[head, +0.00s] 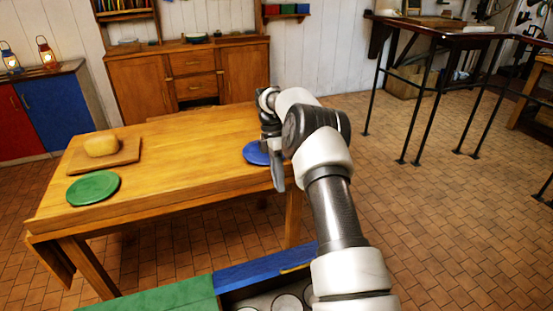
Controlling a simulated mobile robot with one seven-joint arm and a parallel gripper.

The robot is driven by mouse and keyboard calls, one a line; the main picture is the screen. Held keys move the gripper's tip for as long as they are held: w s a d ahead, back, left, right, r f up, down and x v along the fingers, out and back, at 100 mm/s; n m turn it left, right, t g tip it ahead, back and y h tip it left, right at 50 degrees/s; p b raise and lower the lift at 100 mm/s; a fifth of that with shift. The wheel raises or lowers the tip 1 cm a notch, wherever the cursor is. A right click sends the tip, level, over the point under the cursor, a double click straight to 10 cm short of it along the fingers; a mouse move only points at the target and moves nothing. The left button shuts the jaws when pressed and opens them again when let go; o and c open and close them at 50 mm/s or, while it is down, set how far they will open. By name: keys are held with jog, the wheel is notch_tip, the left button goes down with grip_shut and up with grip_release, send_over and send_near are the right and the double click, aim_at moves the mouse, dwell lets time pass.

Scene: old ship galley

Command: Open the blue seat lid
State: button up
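A blue panel (262,266), which looks like the blue seat lid, shows at the bottom of the head view, right of a green seat panel (165,299). Below the blue panel is a dark box interior with several pale round things (286,302) in it. My arm hides the panel's right end, and the picture's lower edge cuts off the box, so I cannot tell how far the lid is raised. My gripper (278,180) points down at the table's right end, apart from the blue panel. Its fingers overlap in this view, with nothing visible between them.
The wooden table (190,155) bears a green plate (93,187), a bread loaf (101,145) on a board (128,152) and a blue plate (256,153) close beside my gripper in the picture. Open tiled floor lies to the right. A tall black-legged counter (440,35) stands behind.

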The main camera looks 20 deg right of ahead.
jog(key=p+v, duration=0.1)
jog(key=v, duration=0.6)
jog(key=shift+s+r+p, duration=0.2)
jog(key=shift+r+p, duration=0.05)
jog(key=shift+p, duration=0.1)
